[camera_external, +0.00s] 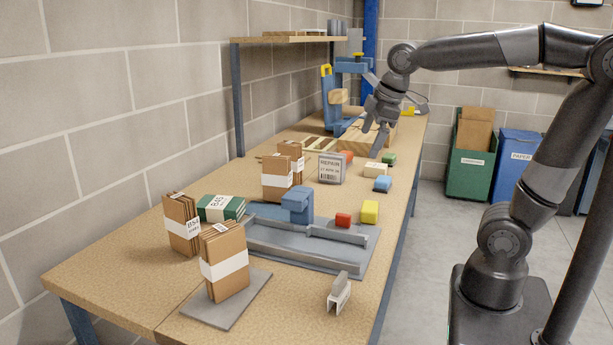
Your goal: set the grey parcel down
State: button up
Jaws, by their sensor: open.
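A grey parcel (332,173) with a white printed label reading "REPAIR" stands upright on the wooden workbench (150,270), near its middle. My gripper (372,142) is open, with nothing seen between its fingers. It hangs above the bench, to the right of and higher in the picture than the grey parcel, apart from it. The parcel's underside and back are hidden.
Brown card bundles (225,260) stand near the front and beside the parcel. A grey-blue fixture (300,245) and several coloured blocks (369,211) lie around. A blue press (340,100) stands behind. Green (470,165) and blue (515,160) bins stand beyond the bench.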

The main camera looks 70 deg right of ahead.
jog(key=s+a+f+m, duration=0.2)
jog(key=s+f, duration=0.1)
jog(key=s, duration=0.2)
jog(key=s+a+f+m+t+y, duration=0.1)
jog(key=s+a+f+m, duration=0.1)
jog(key=s, duration=0.3)
jog(key=shift+s+a+f+m+t, duration=0.3)
jog(key=shift+s+a+f+m, duration=0.1)
jog(key=shift+f, duration=0.3)
dwell(3.6)
jog(key=w+d+f+m+g, duration=0.1)
jog(key=w+d+m+g, duration=0.2)
jog(key=w+d+m, duration=0.45)
jog(key=w+d+f+m+g, duration=0.1)
jog(key=w+d+m+g, duration=0.3)
jog(key=d+m, duration=0.65)
jog(key=shift+t, duration=0.7)
jog(key=f, duration=0.6)
jog(key=a+f, duration=0.1)
jog(key=f, duration=0.3)
jog(key=shift+w, duration=0.35)
